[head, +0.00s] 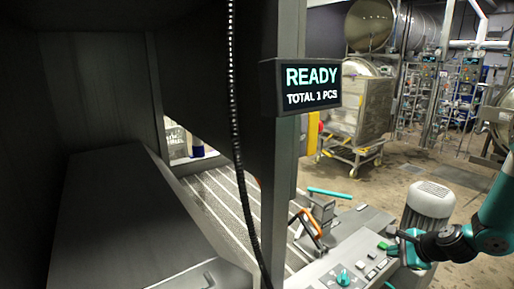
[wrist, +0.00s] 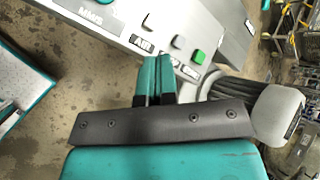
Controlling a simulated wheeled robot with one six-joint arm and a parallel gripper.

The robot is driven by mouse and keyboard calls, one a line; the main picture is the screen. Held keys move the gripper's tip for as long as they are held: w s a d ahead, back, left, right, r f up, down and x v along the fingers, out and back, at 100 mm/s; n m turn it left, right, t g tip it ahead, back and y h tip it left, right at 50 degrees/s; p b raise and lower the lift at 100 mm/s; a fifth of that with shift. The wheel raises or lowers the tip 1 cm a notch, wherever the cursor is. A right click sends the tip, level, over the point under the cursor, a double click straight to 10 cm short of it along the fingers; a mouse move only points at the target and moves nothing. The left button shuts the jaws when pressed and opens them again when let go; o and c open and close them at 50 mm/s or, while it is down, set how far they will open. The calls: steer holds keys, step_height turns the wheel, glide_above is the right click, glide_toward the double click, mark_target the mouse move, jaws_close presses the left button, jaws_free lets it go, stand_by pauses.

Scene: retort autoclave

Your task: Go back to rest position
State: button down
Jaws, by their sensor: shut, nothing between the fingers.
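My gripper (head: 404,246) is at the lower right of the head view, over the right part of a grey control panel (head: 325,262). In the wrist view my gripper (wrist: 153,78) has its two teal fingers together, with nothing between them. The panel (wrist: 215,30) lies beyond the fingertips there. The green button (head: 383,246) also shows in the head view, left of my gripper. I cannot tell whether the fingers touch the panel.
A display (head: 312,87) on a dark post reads "READY TOTAL 1 PCS". A teal knob (head: 343,277) sits on the panel. A grey ribbed motor (head: 428,205) stands close behind my gripper. A dark coiled cable (head: 236,130) hangs at centre. Floor beyond is partly open, with a wheeled metal cart (head: 360,110).

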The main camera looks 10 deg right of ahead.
steer(key=s+a+r+n+g+y, duration=0.1)
steer(key=a+r+n+g+y, duration=0.1)
steer(key=a+r+n, duration=0.75)
steer(key=s+a+r+n+g+y, duration=0.15)
steer(key=a+r+n, duration=0.4)
steer(key=a, duration=0.75)
steer(key=s+a+r+n+g, duration=0.1)
steer(key=s+a+r+n, duration=0.2)
steer(key=s, duration=0.4)
steer(key=s+a+r+n+g+h+b, duration=0.1)
steer(key=s+a+r+n+g, duration=0.1)
steer(key=s+a+n, duration=0.3)
steer(key=s+a+r+n+g, duration=0.2)
steer(key=s+a+r+n, duration=0.2)
steer(key=s, duration=0.4)
steer(key=shift+s+a+n+h, duration=0.4)
steer(key=shift+a+n, duration=0.1)
steer(key=shift+n, duration=0.6)
steer(key=shift+w, duration=0.1)
